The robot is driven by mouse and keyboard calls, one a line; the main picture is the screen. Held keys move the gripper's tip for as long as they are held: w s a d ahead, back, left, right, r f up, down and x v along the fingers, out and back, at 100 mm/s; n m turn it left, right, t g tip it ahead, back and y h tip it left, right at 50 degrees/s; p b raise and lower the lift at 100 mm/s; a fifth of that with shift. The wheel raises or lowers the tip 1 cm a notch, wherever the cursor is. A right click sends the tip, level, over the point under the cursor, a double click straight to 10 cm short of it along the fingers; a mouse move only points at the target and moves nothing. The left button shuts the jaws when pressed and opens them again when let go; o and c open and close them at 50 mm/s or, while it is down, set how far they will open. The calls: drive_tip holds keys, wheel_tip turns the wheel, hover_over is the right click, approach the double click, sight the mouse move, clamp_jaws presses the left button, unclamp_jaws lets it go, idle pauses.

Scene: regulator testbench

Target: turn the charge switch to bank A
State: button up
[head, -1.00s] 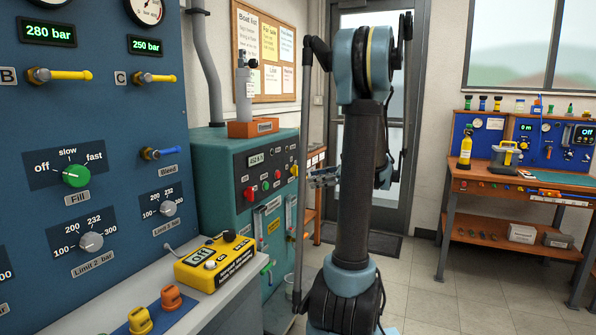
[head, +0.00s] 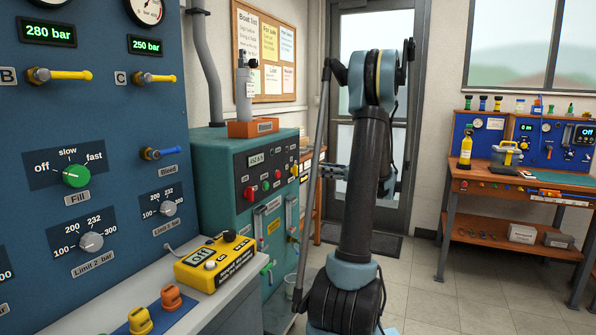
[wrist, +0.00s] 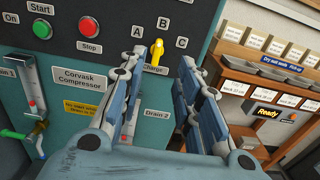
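The charge switch (wrist: 156,52) is a small yellow knob on the dark panel of the teal Corvask compressor (wrist: 70,112). Labels A, B and C are arranged around it, and its handle points up, close to B. The switch also shows small in the head view (head: 294,169), on the right part of the compressor's panel. My gripper (wrist: 163,60) is open and empty, and in the wrist view the switch appears between its fingertips, apart from them. In the head view my gripper (head: 335,171) is to the right of the panel.
Green start (wrist: 41,29) and red stop (wrist: 88,26) buttons are left of the switch. A shelf of labelled bins (wrist: 262,75) stands to the right. In the head view a blue regulator panel (head: 110,120) and a yellow meter (head: 215,260) are at left, with open floor at right.

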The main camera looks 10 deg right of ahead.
sight(295, 171)
drive_tip(key=x, duration=1.2)
clamp_jaws()
